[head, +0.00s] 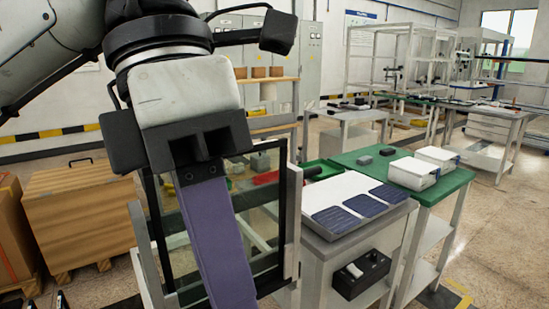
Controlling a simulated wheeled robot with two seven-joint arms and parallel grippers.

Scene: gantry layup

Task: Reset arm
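My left gripper (203,165) comes in from the upper left and points down, close to the camera. A long flat purple strip (218,235) hangs from its black jaws and runs out of the bottom of the picture. The jaws look shut on the strip's top end; the fingertips are partly hidden. My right gripper is not in view.
A dark-framed glass panel (262,225) stands behind the strip. To the right are a grey table with dark blue panels (365,205) on a white board and a green-topped table (455,183) with white boxes (413,173). Floor is clear at far right.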

